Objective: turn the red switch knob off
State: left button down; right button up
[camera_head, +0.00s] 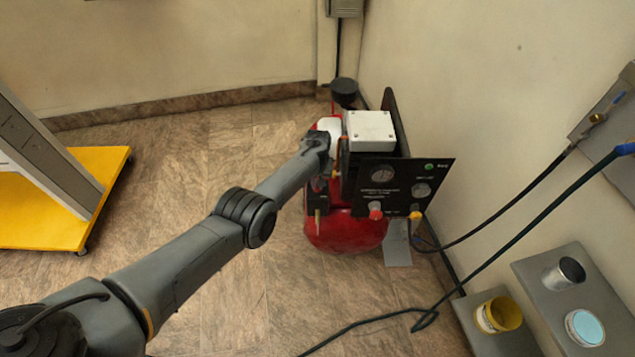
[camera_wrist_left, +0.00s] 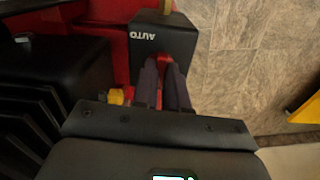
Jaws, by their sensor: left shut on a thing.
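A red compressor (camera_head: 345,232) stands by the wall, with a black gauge panel (camera_head: 400,195) and a white box (camera_head: 370,128) on top. My left arm reaches to its left side, where the arm hides most of the gripper in the head view. In the left wrist view a dark switch box (camera_wrist_left: 178,38) marked AUTO lies just beyond the fingers. My left gripper (camera_wrist_left: 168,66) is shut there, on the red switch knob (camera_wrist_left: 162,60), of which only small red bits show around the fingers. The knob's exact angle cannot be told.
The panel carries a red knob (camera_head: 376,210) and a yellow one (camera_head: 415,215). Dark hoses cross the floor at right, near shelves with a yellow cup (camera_head: 499,314) and a metal cup (camera_head: 564,272). A yellow platform (camera_head: 40,215) stands at left. The floor between is open.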

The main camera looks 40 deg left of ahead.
pick_arm(q)
jog(key=shift+n, duration=0.5)
jog(key=c, duration=1.2)
grip_release()
jog(key=shift+o, duration=0.2)
notch_tip(320, 180, up, 11)
jog(key=p, duration=0.7)
jog(key=shift+f, duration=0.15)
